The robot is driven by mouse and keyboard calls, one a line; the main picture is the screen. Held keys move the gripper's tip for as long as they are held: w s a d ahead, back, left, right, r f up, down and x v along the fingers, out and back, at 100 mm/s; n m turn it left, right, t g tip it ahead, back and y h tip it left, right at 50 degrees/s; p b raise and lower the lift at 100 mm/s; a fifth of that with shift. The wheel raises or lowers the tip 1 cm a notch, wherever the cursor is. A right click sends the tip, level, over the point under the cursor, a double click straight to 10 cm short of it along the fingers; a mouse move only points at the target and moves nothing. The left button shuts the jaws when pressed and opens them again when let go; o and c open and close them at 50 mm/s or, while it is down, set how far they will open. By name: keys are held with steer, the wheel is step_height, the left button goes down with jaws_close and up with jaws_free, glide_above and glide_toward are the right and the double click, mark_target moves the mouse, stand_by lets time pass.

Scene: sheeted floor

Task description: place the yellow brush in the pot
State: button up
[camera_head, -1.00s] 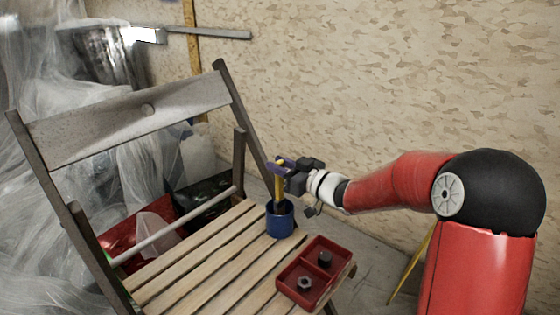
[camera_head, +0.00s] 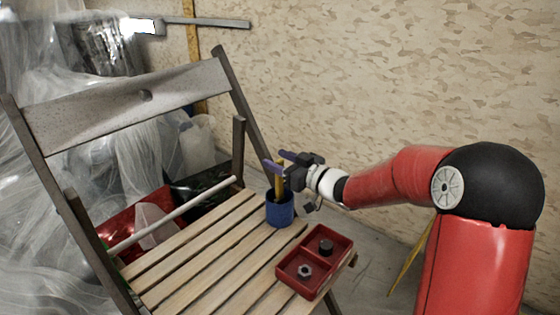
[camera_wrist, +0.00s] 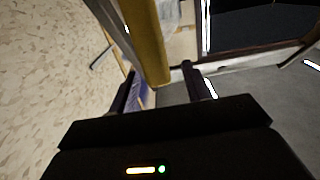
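The yellow brush (camera_head: 280,186) stands in the blue pot (camera_head: 279,214) on the slatted chair seat, its yellow handle rising above the rim. Its lower end is hidden inside the pot. My gripper (camera_head: 279,163) is at the upper part of the handle, above the pot, with its fingers spread apart. In the wrist view, the yellow handle (camera_wrist: 150,42) shows between and beyond the two dark fingers (camera_wrist: 162,80), with gaps beside it. The gripper looks open, not clamped on the handle.
The wooden chair seat (camera_head: 190,262) carries a red two-compartment tray (camera_head: 316,277) right of the pot, holding a nut and a dark round piece. The chair's backrest (camera_head: 130,105) rises at left. A patterned board wall stands behind. The slats left of the pot are clear.

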steer(key=shift+d, duration=0.1)
stand_by(0.4)
steer(key=p+v, duration=0.2)
steer(key=v, duration=0.8)
steer(key=s+d+r+m+t+h, duration=0.1)
steer(key=s+d+r+m+h, duration=0.15)
steer(key=d+m+h, duration=0.35)
steer(key=s+d+r+m+t+h, duration=0.15)
steer(key=s+d+h, duration=0.3)
steer(key=h, duration=0.45)
steer(key=s+f+m+g, duration=0.1)
steer(key=s+g, duration=0.3)
steer(key=s, duration=0.7)
steer(key=s+f+m+g, duration=0.2)
steer(key=s+g, duration=0.2)
steer(key=s, duration=0.7)
steer(key=shift+a+f+y, duration=0.25)
steer(key=shift+a+y, duration=0.05)
steer(key=shift+y, duration=0.1)
steer(key=shift+s, duration=0.1)
